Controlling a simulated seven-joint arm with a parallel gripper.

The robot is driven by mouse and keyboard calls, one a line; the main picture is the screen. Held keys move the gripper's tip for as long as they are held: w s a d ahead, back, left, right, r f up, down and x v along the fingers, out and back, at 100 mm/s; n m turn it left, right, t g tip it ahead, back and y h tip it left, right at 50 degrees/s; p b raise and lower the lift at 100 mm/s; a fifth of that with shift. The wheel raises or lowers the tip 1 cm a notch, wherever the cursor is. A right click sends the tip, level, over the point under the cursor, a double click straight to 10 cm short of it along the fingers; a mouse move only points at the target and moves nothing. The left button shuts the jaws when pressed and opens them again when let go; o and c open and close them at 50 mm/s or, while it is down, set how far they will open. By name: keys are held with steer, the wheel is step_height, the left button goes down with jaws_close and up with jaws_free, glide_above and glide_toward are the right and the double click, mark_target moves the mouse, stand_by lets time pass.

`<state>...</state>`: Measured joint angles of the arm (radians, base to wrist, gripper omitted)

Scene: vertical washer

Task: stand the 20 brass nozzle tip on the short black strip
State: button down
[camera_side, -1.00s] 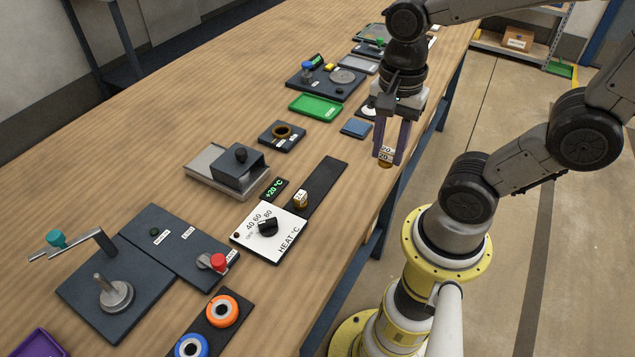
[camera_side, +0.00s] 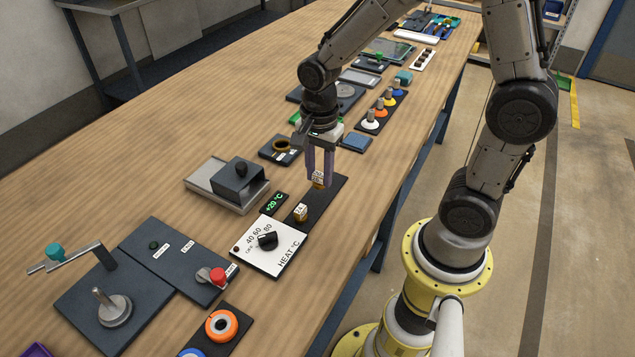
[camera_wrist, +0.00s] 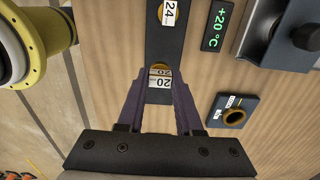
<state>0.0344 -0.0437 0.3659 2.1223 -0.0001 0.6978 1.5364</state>
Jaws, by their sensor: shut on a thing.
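My gripper (camera_side: 319,183) is shut on the 20 brass nozzle tip (camera_side: 318,177), a small brass piece with a white label. In the wrist view the nozzle tip (camera_wrist: 160,78) sits between the fingertips, its "20" label facing the camera. It is over the far part of the short black strip (camera_side: 325,195); I cannot tell whether it touches the strip. A second brass tip (camera_side: 301,212), labelled 24 in the wrist view (camera_wrist: 169,14), stands on the nearer part of the same strip (camera_wrist: 163,45).
A white heat dial panel (camera_side: 268,246) adjoins the strip's near end, with a +20 °C display (camera_side: 276,203) beside it. A grey block on a metal plate (camera_side: 226,186) lies to the left. A dark holder with a brass ring (camera_side: 281,150) is behind. Bare wood lies right of the strip.

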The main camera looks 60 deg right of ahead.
mark_target(317, 181)
steer(key=shift+w+f, duration=0.2)
steer(key=shift+f, duration=1.6)
steer(key=shift+f, duration=0.1)
steer(key=c, duration=0.6)
jaws_free()
